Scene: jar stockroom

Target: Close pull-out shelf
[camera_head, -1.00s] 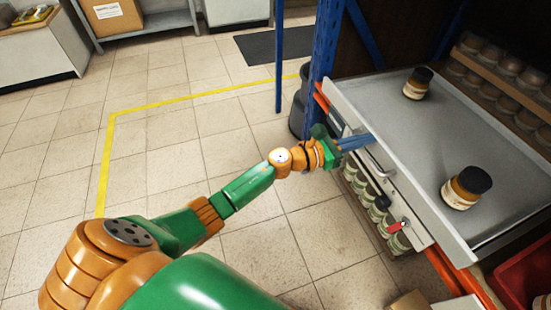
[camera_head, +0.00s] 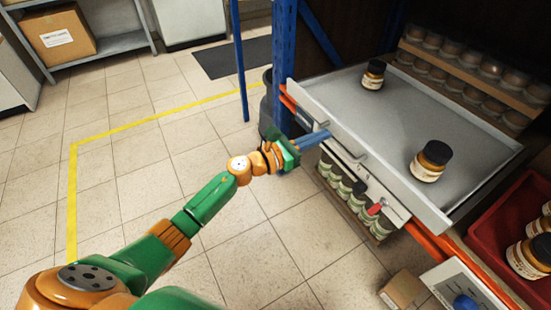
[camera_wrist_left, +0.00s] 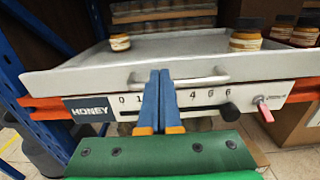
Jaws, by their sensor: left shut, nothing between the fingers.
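The pull-out shelf (camera_head: 440,205) is a grey metal tray that sticks out of the rack, with two dark-lidded jars on it, one far (camera_head: 373,75) and one near (camera_head: 431,161). Its bar handle (camera_head: 347,148) shows on the front, also in the left wrist view (camera_wrist_left: 205,80). My left gripper (camera_head: 326,135) is shut and empty, its blue fingers pointing at the front panel beside the handle. In the left wrist view the fingertips (camera_wrist_left: 159,74) overlap the handle's middle; I cannot tell if they touch it. My right gripper is out of view.
A red-handled lever (camera_head: 376,208) and a dark knob sit on the front below the tray. A blue rack post (camera_head: 284,60) stands left of the shelf. A red crate (camera_head: 480,225) with jars is at the right. The tiled floor at left is clear.

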